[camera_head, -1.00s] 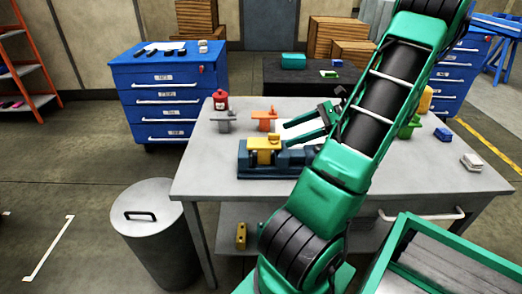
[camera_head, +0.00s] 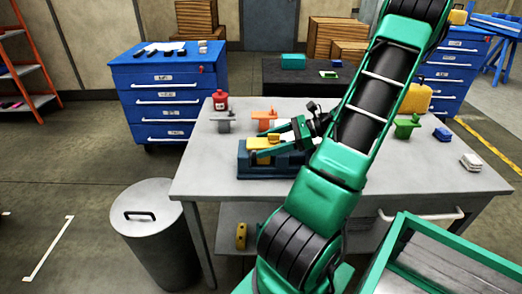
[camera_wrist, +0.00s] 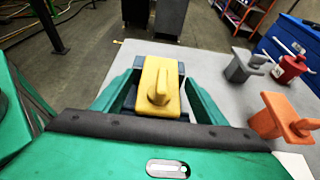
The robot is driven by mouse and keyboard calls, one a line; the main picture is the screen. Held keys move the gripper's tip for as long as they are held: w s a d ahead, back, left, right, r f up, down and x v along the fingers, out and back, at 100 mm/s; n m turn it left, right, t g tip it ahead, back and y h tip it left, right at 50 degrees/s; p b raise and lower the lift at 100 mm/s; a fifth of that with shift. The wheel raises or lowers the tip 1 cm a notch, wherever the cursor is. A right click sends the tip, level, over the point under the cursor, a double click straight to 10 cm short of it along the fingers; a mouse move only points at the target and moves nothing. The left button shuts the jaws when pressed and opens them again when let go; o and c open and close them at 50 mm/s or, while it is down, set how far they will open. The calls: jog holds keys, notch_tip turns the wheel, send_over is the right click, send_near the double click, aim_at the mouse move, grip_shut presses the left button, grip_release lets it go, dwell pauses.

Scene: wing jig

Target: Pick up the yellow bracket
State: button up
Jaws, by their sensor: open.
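The yellow bracket (camera_head: 259,143) sits in the blue vise (camera_head: 255,170) on the grey table. In the wrist view the yellow bracket (camera_wrist: 157,92) lies between the two green fingers, with an upright tab on its flat plate. My gripper (camera_head: 268,144) is open, with its fingers at either side of the bracket. In the wrist view my gripper (camera_wrist: 157,88) shows a narrow gap between each finger and the bracket. My arm and gripper hide the right part of the vise. I cannot tell whether a finger touches the bracket.
Behind the vise stand a grey bracket (camera_head: 223,120), an orange bracket (camera_head: 265,119) and a red can (camera_head: 220,101). A green bracket (camera_head: 405,128), a blue block (camera_head: 442,134) and a white block (camera_head: 471,162) are at the right. The table's front left is clear.

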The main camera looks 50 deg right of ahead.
jog(key=shift+w+a+f, duration=0.25)
jog(key=shift+w+a, duration=0.15)
jog(key=c, duration=1.5)
